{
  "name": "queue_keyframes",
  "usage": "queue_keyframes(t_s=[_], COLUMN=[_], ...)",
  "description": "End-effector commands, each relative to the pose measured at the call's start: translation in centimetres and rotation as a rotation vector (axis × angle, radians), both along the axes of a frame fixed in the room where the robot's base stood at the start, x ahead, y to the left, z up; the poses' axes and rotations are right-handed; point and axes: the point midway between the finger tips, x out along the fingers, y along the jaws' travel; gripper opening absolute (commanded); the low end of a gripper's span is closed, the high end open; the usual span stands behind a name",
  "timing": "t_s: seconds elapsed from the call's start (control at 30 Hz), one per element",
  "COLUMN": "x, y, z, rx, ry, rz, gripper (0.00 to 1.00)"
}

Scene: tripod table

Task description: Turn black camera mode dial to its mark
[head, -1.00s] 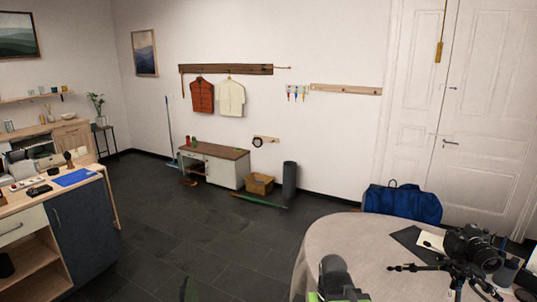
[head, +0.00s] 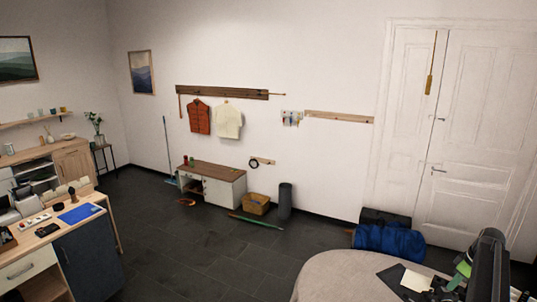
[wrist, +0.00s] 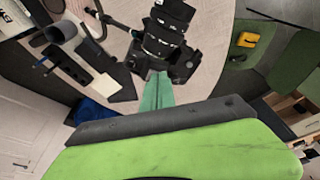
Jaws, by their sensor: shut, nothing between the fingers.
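The black camera (wrist: 165,32) shows at the top middle of the wrist view, above the table. Its mode dial and mark are too small to make out. My gripper (wrist: 158,82) points at the camera with its teal fingers shut and nothing between them. The fingertips appear close to the camera's lower side; I cannot tell whether they touch it. In the head view my dark arm (head: 487,268) stands at the lower right, and the camera is hidden there.
The round table (head: 322,277) has a pale cloth. A dark mat and a white paper (head: 416,281) lie on it. A dark tube-shaped item (wrist: 60,32) lies left of the camera in the wrist view. A blue bag (head: 388,241) sits on the floor behind the table.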

Motion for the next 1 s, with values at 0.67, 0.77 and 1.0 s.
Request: queue_keyframes(t_s=[0.67,0.77,1.0], x=[-1.3,-1.3,-1.4], y=[-5.0,-5.0,-5.0], z=[-1.3,-2.9,-5.2], rx=[-0.011,-0.011,-0.011], ry=[-0.029,-0.029,-0.028], rz=[0.038,0.037,0.037], gripper=[0.00,0.00,0.00])
